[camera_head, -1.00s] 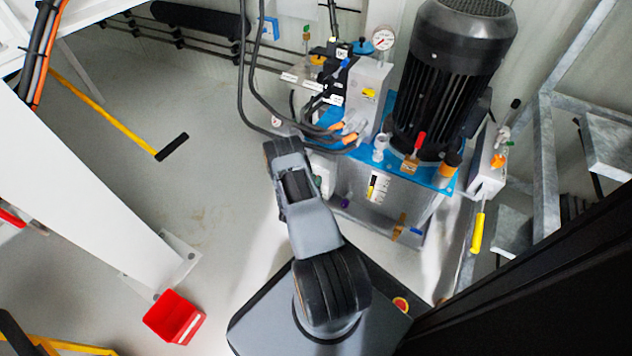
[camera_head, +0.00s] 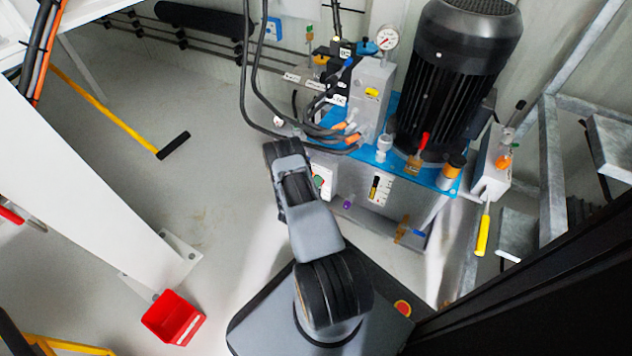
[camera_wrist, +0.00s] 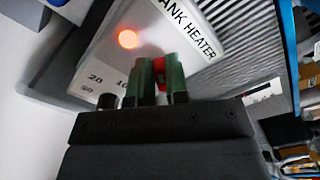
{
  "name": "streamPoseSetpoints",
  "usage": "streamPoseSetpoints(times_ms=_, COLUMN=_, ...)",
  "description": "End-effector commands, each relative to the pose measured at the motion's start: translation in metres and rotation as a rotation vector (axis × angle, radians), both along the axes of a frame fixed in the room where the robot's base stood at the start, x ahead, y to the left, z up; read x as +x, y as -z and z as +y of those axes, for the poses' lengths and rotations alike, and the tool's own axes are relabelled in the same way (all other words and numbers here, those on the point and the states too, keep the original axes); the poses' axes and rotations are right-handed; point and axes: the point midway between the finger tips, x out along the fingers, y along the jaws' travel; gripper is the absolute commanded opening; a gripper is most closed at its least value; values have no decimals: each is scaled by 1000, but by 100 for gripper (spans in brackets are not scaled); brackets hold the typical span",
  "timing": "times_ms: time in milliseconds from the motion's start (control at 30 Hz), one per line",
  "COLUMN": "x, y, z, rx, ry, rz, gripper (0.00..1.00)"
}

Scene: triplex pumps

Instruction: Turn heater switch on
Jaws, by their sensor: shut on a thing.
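The heater box (camera_wrist: 190,35), pale and marked "TANK HEATER", fills the upper part of the wrist view. A round orange light (camera_wrist: 128,39) glows on its face, beside printed numbers. My gripper (camera_wrist: 160,80) has two green fingertips against the box face, shut on a small red part, the heater switch (camera_wrist: 158,68). The fingers hide most of the switch, so I cannot tell its position. In the head view, part of a pale box (camera_head: 323,180) with green and red spots shows beside my arm; my gripper is hidden there.
A black motor (camera_head: 458,75) stands on the blue-topped tank (camera_head: 385,170), with dark hoses (camera_head: 255,100) left of it. A red bin (camera_head: 173,318) and a yellow-handled tool (camera_head: 115,120) are on the left. Grey floor (camera_head: 150,200) is clear between them.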

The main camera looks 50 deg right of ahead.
Motion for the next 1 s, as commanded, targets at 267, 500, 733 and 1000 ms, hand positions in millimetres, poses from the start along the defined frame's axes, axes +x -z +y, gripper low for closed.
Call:
streamPoseSetpoints(times_ms=267, x=0, y=1, z=0, rx=-16, ry=0, rz=70, gripper=0)
streamPoseSetpoints(times_ms=500, x=0, y=2, z=0, rx=-19, ry=1, rz=85, gripper=0)
streamPoseSetpoints(times_ms=733, x=0, y=2, z=0, rx=-19, ry=1, rz=85, gripper=0)
streamPoseSetpoints(times_ms=1000, x=0, y=1, z=0, rx=-20, ry=1, rz=83, gripper=38)
